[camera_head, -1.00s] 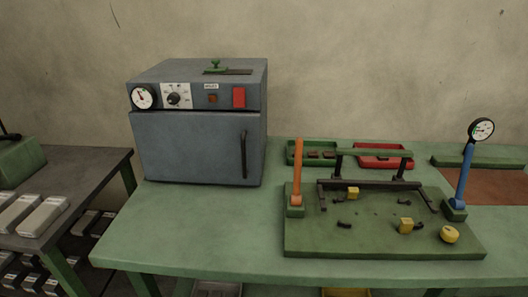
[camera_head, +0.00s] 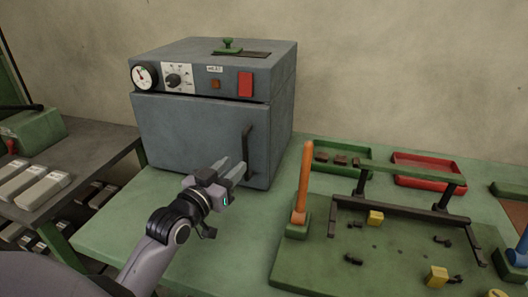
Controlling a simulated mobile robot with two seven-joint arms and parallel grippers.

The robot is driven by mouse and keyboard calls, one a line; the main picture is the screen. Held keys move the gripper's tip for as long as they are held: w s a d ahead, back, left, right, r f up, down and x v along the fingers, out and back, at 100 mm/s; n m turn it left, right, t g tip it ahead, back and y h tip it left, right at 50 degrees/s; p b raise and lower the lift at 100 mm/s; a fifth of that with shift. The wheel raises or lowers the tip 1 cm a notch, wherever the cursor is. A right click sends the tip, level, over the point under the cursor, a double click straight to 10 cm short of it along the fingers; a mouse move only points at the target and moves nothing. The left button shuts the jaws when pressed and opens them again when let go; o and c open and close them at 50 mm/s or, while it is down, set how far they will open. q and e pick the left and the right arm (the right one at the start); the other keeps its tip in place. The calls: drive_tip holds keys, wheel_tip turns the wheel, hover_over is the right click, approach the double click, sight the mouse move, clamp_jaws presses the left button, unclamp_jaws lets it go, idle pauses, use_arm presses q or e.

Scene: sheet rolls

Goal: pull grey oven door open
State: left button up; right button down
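The grey oven (camera_head: 284,95) stands on the green table against the wall. Its flat grey door (camera_head: 185,130) looks shut, with a thin dark gap along its top edge. A dark vertical handle (camera_head: 247,143) is at the door's right side. My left gripper (camera_head: 235,163) is in front of the door's lower right part, with its fingers pointing toward the handle. The two fingers are apart and nothing shows between them. The fingertips are close to the handle's lower end; I cannot tell whether they touch it. My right gripper is not in view.
An orange post (camera_head: 303,185) on a green block stands right of the oven, beside a green fixture board (camera_head: 390,265) with yellow blocks. Green and red trays (camera_head: 428,170) lie behind. A darker bench (camera_head: 85,160) with pale bars is at left.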

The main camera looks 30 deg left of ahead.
sight(244, 156)
use_arm(q)
drive_tip(key=shift+w+a, duration=0.2)
drive_tip(key=shift+w, duration=3.15)
clamp_jaws()
